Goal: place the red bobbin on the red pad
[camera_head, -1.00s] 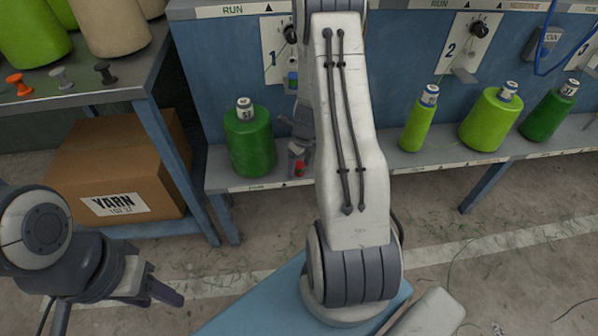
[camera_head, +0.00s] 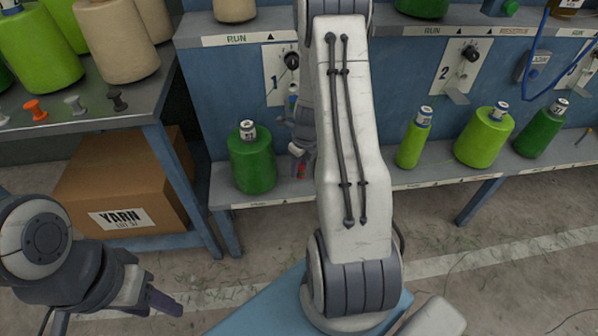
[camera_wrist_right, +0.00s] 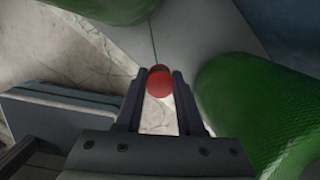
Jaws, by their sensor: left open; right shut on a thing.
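The red bobbin (camera_wrist_right: 159,83) is between the fingertips of my right gripper (camera_wrist_right: 159,90), which is shut on it in the right wrist view. In the head view, a small bit of the red bobbin (camera_head: 301,172) shows at my right gripper (camera_head: 302,160), mostly hidden beside my right arm. It is in front of the blue machine, just right of a dark green cone (camera_head: 252,160). My left gripper (camera_head: 156,298) is open and empty at the lower left, over the floor. I cannot make out the red pad in either view.
Light green cones (camera_head: 485,138) stand on the machine's lower shelf (camera_head: 450,172) at the right. At the left, a table (camera_head: 140,100) holds large cones, an orange bobbin (camera_head: 36,109) and other small bobbins. A yarn box (camera_head: 125,185) sits below. In the wrist view, green cones (camera_wrist_right: 255,110) flank the gripper.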

